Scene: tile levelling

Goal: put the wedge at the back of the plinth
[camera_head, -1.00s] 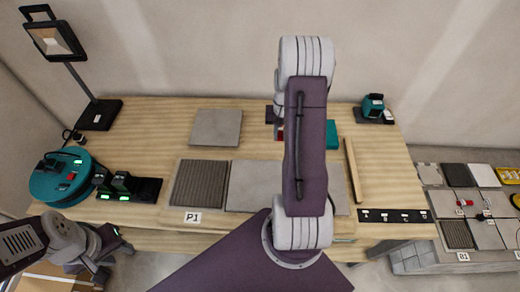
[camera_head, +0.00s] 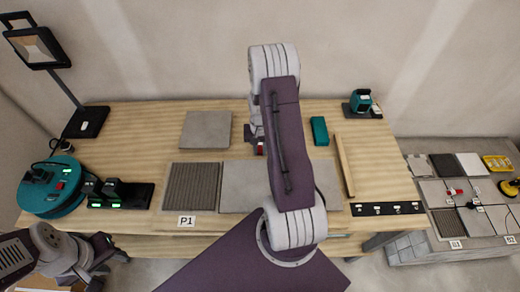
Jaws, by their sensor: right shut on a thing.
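My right gripper (camera_head: 256,138) is over the middle of the bench, mostly hidden behind its own arm. It is shut on a small red piece (camera_head: 261,149), which looks like the wedge; only part of it shows. The low grey plinth (camera_head: 420,251) stands at the right, beyond the bench, with several tiles on it. A red clip (camera_head: 454,192) and a dark one (camera_head: 473,205) sit at the tile joints. My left gripper (camera_head: 103,252) is low at the front left, apart from the bench things; its fingers are too unclear to judge.
The wooden bench (camera_head: 385,160) carries a grey tile (camera_head: 206,130), a ribbed tile (camera_head: 192,186), a teal block (camera_head: 319,130), a wooden strip (camera_head: 344,165) and a teal tool (camera_head: 361,101). A lamp (camera_head: 85,122) and a teal reel (camera_head: 50,190) are at left. A yellow tray (camera_head: 496,163) is on the plinth.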

